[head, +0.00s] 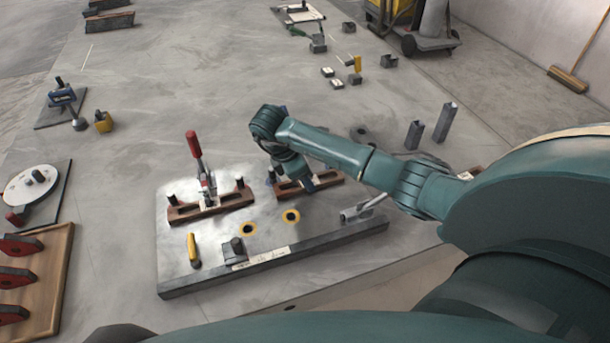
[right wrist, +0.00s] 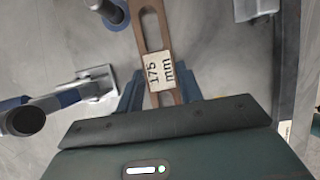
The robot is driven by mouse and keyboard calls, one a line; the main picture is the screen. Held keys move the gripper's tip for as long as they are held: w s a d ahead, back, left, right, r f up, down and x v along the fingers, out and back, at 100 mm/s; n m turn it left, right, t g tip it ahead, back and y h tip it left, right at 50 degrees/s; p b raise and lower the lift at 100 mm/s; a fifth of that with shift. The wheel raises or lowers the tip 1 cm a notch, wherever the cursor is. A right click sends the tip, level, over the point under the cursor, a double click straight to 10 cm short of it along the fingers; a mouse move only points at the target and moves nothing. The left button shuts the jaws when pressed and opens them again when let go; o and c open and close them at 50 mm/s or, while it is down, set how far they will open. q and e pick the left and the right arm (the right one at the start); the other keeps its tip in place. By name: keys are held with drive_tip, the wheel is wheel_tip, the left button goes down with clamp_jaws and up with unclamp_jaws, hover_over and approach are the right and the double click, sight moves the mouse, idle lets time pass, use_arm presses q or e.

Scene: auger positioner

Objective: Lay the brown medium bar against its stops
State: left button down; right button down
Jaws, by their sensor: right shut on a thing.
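The brown bar (head: 325,180) lies low over the right rear of the grey metal plate (head: 175,235); contact with the plate is not clear. In the right wrist view the bar (right wrist: 150,35) has a long slot and a "175 mm" label. My right gripper (right wrist: 160,92) is shut on it at the label; in the head view the gripper (head: 300,185) hides part of the bar. A dark round pin (right wrist: 112,12) shows near the bar's far end; I cannot tell whether they touch. My left gripper is not in view.
Another brown bar (head: 190,212) lies on the plate's left under a red-handled clamp (head: 194,145). A blue-handled clamp (right wrist: 50,105) is left of my gripper. Two yellow-ringed holes (head: 291,216) are clear.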

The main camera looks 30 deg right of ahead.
drive_tip(key=c, duration=0.9)
unclamp_jaws()
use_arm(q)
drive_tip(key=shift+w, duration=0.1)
use_arm(e)
drive_tip(key=shift+r, duration=0.1)
drive_tip(key=shift+a+r, duration=0.15)
drive_tip(key=shift+r, duration=0.15)
use_arm(q)
drive_tip(key=p, duration=0.1)
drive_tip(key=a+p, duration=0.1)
drive_tip(key=p, duration=0.1)
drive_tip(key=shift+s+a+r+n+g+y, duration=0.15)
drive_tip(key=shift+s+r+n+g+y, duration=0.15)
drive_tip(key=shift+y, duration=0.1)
use_arm(e)
drive_tip(key=v, duration=1.1)
drive_tip(key=shift+r, duration=0.15)
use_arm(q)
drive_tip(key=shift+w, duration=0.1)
use_arm(e)
drive_tip(key=shift+s, duration=0.1)
